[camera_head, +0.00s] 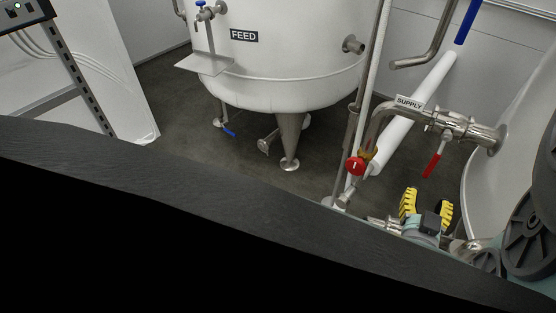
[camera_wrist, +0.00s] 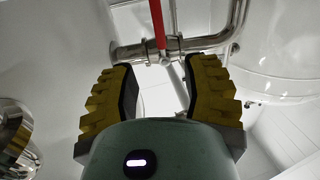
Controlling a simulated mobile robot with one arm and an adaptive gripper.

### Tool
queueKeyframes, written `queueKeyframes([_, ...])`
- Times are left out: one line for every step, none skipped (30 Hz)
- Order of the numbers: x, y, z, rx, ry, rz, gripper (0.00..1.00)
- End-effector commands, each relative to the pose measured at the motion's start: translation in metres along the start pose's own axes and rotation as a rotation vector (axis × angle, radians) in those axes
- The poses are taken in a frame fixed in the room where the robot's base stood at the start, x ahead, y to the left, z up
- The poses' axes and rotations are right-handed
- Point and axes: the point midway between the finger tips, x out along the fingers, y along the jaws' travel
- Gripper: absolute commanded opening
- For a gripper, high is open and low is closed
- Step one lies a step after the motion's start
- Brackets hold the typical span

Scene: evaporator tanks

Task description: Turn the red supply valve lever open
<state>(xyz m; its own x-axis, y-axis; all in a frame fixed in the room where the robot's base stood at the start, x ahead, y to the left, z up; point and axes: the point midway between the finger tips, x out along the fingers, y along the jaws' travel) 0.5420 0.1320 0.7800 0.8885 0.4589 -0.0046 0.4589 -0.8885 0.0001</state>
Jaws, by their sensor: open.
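The red supply valve lever (camera_head: 432,165) hangs down and slightly left from the steel valve on the pipe labelled SUPPLY (camera_head: 409,102). In the wrist view the red lever (camera_wrist: 158,22) shows above and between the fingertips, with the steel valve and pipe (camera_wrist: 200,42) across it. My gripper (camera_head: 427,206) has yellow ribbed fingers and stands below the lever in the head view, apart from it. In the wrist view my gripper (camera_wrist: 160,75) is open, with nothing between its fingers.
A white FEED tank (camera_head: 285,50) stands at the back. A red round knob (camera_head: 355,166) sits on a vertical pipe left of my gripper. A large white tank (camera_head: 520,110) is close on the right. A blue handle (camera_head: 467,22) is above. Floor (camera_head: 230,155) is bare around the FEED tank.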

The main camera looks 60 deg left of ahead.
Motion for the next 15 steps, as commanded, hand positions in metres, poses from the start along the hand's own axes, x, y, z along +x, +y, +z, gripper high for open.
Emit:
queueKeyframes([0.011, -0.001, -0.001, 0.0, 0.006, -0.003, 0.47])
queueKeyframes([0.017, -0.001, 0.0, 0.0, 0.006, -0.003, 0.47])
queueKeyframes([0.025, -0.001, -0.001, 0.0, 0.008, -0.003, 0.47])
queueKeyframes([0.031, -0.001, -0.002, 0.0, 0.011, -0.004, 0.47])
queueKeyframes([0.036, -0.001, -0.002, 0.0, 0.012, -0.003, 0.47])
queueKeyframes([0.043, -0.001, -0.002, 0.0, 0.011, -0.003, 0.47])
queueKeyframes([0.048, -0.001, -0.001, 0.0, 0.009, -0.003, 0.47])
queueKeyframes([0.054, -0.001, -0.001, 0.001, 0.008, -0.003, 0.47])
queueKeyframes([0.062, -0.001, -0.001, 0.001, 0.008, -0.003, 0.47])
queueKeyframes([0.067, -0.001, 0.0, 0.001, 0.006, -0.002, 0.47])
queueKeyframes([0.072, -0.001, 0.001, 0.001, 0.005, -0.002, 0.47])
queueKeyframes([0.079, -0.001, 0.0, 0.001, 0.005, -0.002, 0.47])
queueKeyframes([0.084, -0.001, 0.0, 0.001, 0.007, -0.002, 0.47])
queueKeyframes([0.09, -0.001, -0.001, 0.001, 0.009, -0.002, 0.47])
queueKeyframes([0.096, -0.001, -0.001, 0.001, 0.01, -0.002, 0.47])
